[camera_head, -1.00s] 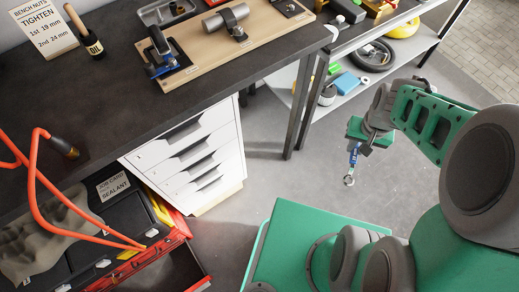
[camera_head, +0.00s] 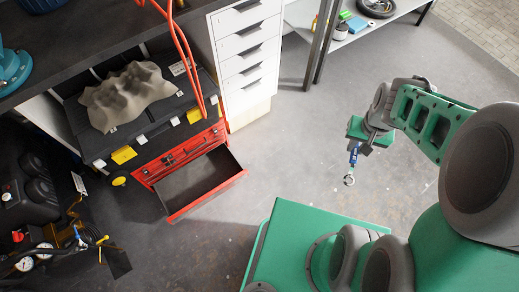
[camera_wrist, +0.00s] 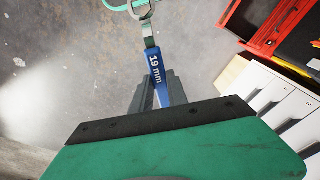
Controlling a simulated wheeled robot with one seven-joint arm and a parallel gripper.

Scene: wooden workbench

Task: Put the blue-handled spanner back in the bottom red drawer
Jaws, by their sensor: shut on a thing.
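The blue-handled spanner (camera_head: 353,158) hangs from my gripper (camera_head: 356,143), its ring end pointing down, above open floor. In the wrist view the blue handle (camera_wrist: 157,68) reads "19 mm" and sits between the gripper fingers (camera_wrist: 158,88); my gripper is shut on it. The red drawer unit (camera_head: 180,152) stands at the left of my gripper in the head view. Its bottom drawer (camera_head: 208,187) is pulled out and its visible inside looks empty. The red unit also shows at the top right of the wrist view (camera_wrist: 262,25).
A black case (camera_head: 112,140) with a grey cloth (camera_head: 125,95) sits on top of the red unit. The floor between drawer and gripper is clear.

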